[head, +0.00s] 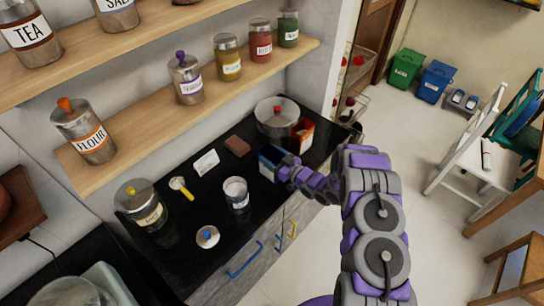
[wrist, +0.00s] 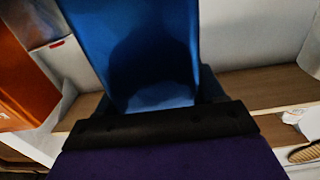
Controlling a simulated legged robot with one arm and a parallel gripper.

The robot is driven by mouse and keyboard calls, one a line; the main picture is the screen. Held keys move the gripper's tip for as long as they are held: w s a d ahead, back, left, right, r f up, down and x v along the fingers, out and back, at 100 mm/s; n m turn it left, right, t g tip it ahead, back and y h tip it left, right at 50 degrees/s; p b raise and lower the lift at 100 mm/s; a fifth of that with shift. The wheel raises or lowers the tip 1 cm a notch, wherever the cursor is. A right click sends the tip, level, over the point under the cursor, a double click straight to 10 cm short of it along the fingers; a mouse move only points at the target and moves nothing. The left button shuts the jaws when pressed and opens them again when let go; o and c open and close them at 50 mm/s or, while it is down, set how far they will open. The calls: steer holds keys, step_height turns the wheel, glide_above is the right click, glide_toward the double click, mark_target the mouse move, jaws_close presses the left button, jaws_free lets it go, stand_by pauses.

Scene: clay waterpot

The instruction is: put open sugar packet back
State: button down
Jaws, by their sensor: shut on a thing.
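A dark blue packet (head: 268,163) is at the right part of the black counter in the head view. My gripper (head: 284,167) is shut on its right side. I cannot tell whether the packet's base touches the counter. In the wrist view the blue packet (wrist: 135,45) fills the upper middle, just beyond the dark gripper edge (wrist: 160,122); the fingertips are mostly hidden. No label is readable, so I cannot confirm that it is sugar. An orange-red packet (head: 306,134) stands behind it to the right, and shows at the left of the wrist view (wrist: 22,85).
A lidded pot (head: 276,113) stands at the counter's back right. A brown block (head: 237,146), a white card (head: 206,163), a yellow-handled tool (head: 182,188) and a glass jar (head: 236,194) lie or stand left of the packet. A wooden shelf (head: 130,145) with labelled jars hangs above.

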steer(key=shift+c, duration=0.6)
jaws_free()
steer(key=shift+d, duration=0.15)
